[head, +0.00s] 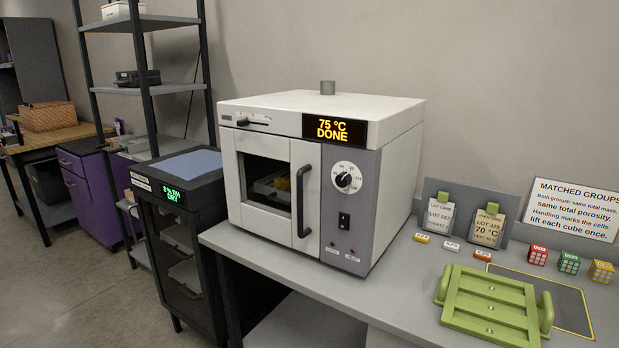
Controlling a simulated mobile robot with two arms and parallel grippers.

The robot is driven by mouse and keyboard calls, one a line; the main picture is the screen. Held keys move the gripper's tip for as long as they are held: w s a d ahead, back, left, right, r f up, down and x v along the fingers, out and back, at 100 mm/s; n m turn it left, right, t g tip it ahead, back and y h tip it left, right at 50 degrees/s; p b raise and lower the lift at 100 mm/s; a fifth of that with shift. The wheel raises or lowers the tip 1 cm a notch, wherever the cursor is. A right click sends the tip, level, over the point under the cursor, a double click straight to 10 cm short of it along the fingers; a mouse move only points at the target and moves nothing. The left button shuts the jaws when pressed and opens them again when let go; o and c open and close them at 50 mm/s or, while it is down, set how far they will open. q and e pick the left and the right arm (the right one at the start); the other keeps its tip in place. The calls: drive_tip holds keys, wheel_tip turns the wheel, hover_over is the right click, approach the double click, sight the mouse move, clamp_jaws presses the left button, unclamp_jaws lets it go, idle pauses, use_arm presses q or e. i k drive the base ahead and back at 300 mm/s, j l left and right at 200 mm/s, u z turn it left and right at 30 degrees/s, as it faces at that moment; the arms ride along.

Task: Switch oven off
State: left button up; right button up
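The oven (265,180) is a white and grey box on the grey bench, with its door closed. Its display (334,129) reads "75 °C DONE" in orange. A round temperature dial (346,178) with a black knob sits on the front panel. Below it is a black rocker switch (344,221); which way it is pressed I cannot tell. Through the door window a tray with something yellow shows. Neither of my grippers is in view.
A green tray with handles (492,290) lies on the bench at right. Red, green and yellow lattice cubes (569,263) stand behind it. Two tag cards (488,227) and a sign (573,211) stand at the back. A black cabinet (182,240) stands left of the oven.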

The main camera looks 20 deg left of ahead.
sight(343, 219)
drive_tip(key=i+j, duration=0.1)
drive_tip(key=j, duration=0.35)
drive_tip(key=i+j, duration=0.1)
drive_tip(key=j, duration=0.85)
drive_tip(key=i+j, duration=0.15)
drive_tip(key=j, duration=0.3)
drive_tip(key=i+l, duration=0.25)
